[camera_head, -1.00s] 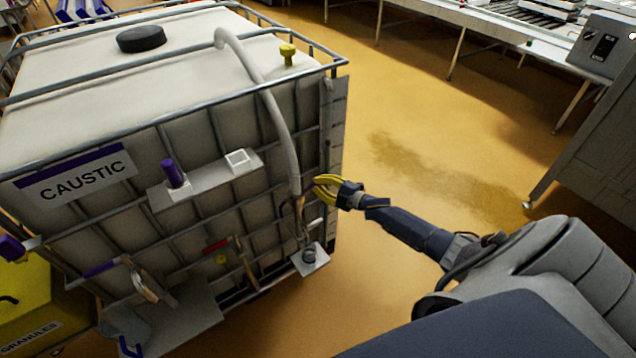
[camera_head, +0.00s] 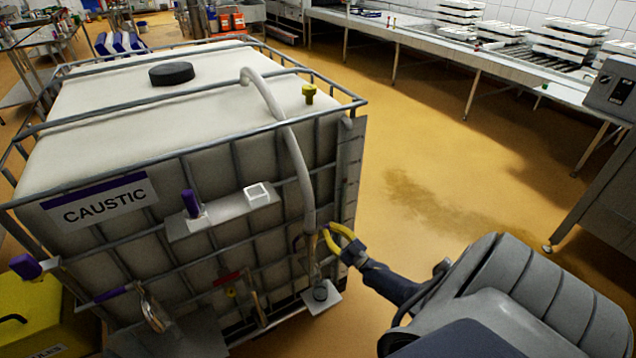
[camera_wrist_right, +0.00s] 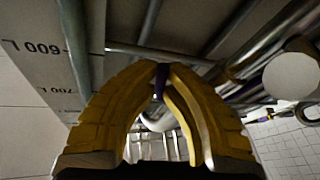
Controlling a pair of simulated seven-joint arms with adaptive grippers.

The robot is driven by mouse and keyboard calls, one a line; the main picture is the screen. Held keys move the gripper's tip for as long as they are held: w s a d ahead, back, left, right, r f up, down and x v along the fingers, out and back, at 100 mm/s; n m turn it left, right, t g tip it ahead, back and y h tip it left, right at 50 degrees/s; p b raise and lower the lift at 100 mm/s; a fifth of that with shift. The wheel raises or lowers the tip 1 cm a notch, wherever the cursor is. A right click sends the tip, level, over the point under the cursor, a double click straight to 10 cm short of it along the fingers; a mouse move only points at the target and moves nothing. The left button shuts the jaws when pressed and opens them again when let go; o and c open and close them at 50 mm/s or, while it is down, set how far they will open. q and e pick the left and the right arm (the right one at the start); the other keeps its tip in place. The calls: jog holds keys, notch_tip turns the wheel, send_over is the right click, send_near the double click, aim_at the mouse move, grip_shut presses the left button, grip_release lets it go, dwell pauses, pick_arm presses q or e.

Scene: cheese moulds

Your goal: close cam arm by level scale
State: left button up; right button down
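The level scale (camera_head: 351,175) is the grey strip at the right front corner of the white caustic tank (camera_head: 90,235). It shows upside down in the right wrist view (camera_wrist_right: 40,75). A pale hose (camera_head: 296,160) hangs beside it, its lower end above a small bracket plate (camera_head: 322,303) with a dark round fitting. My right gripper (camera_head: 327,236) is at this hose end, next to the scale. In the wrist view, its yellow fingertips (camera_wrist_right: 165,72) nearly meet, with a small purple piece (camera_wrist_right: 160,82) between or just behind them. Contact is unclear. I cannot pick out the cam arm for sure. My left gripper is out of view.
Metal cage bars surround the tank. A shelf (camera_head: 222,214) with a purple-handled piece (camera_head: 192,203) and a yellow bin (camera_head: 35,315) are to the left. Open yellow floor (camera_head: 430,150) lies right of the tank, with a long steel table (camera_head: 470,45) beyond.

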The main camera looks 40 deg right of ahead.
jog(key=shift+w+a+f+m+t+h, duration=0.1)
jog(key=shift+a+m+t+h, duration=0.15)
jog(key=shift+m, duration=0.4)
jog(key=shift+a+f+m+h, duration=0.1)
jog(key=shift+m+h, duration=0.25)
jog(key=shift+m, duration=0.35)
jog(key=shift+w+a+f+m+t+h, duration=0.1)
jog(key=shift+a+m+t+h, duration=0.15)
jog(key=shift+m, duration=0.4)
jog(key=shift+m+h, duration=0.25)
jog(key=shift+m, duration=0.05)
jog(key=c, duration=1.5)
grip_release()
jog(key=shift+f, duration=0.1)
jog(key=shift+s, duration=0.1)
